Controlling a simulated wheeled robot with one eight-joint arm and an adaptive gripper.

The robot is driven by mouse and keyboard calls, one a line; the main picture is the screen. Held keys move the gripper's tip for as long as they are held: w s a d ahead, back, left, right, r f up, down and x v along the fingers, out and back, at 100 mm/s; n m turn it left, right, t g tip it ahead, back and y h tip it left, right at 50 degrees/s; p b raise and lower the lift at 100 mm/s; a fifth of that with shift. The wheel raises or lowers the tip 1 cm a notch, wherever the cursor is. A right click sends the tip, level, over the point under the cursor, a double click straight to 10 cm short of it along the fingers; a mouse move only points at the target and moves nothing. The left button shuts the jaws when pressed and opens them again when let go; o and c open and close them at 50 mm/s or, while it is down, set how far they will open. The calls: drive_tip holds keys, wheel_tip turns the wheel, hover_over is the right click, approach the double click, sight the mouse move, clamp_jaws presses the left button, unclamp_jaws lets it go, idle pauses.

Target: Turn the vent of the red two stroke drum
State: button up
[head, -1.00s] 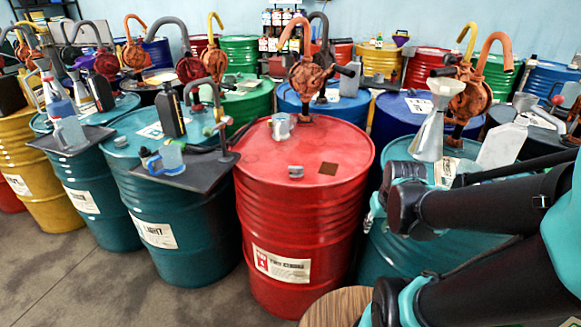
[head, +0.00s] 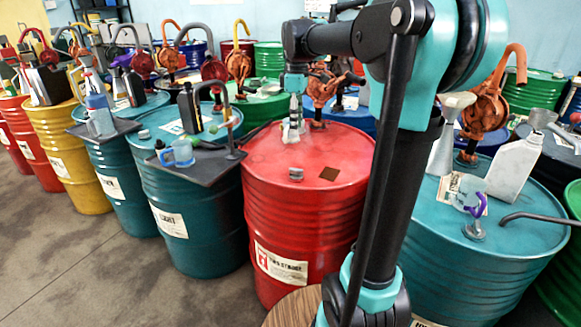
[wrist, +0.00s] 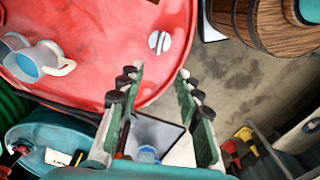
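The red two stroke drum (head: 265,205) stands upright in the middle of the head view, with a white label on its side. A small grey round vent cap (head: 296,173) sits on its top near the front edge. In the wrist view the vent cap (wrist: 160,42) shows a raised bar across it, just beyond my fingertips. My gripper (wrist: 160,72) is open and empty, its two green fingers with dark pads apart and not touching the cap. In the head view my gripper (head: 292,130) hangs over the drum top, behind the cap, and partly hides a mug.
A grey mug (wrist: 40,62) stands on the drum top. An orange pump (head: 322,88) rises at its back. A dark tray with a blue mug (head: 182,152) adjoins on the left. A teal drum (head: 450,255) with a white bottle (head: 515,168) stands on the right.

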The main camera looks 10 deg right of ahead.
sight(296, 168)
wheel_tip(296, 168, down, 16)
drive_tip(key=shift+d+r, duration=0.1)
idle(0.4)
clamp_jaws()
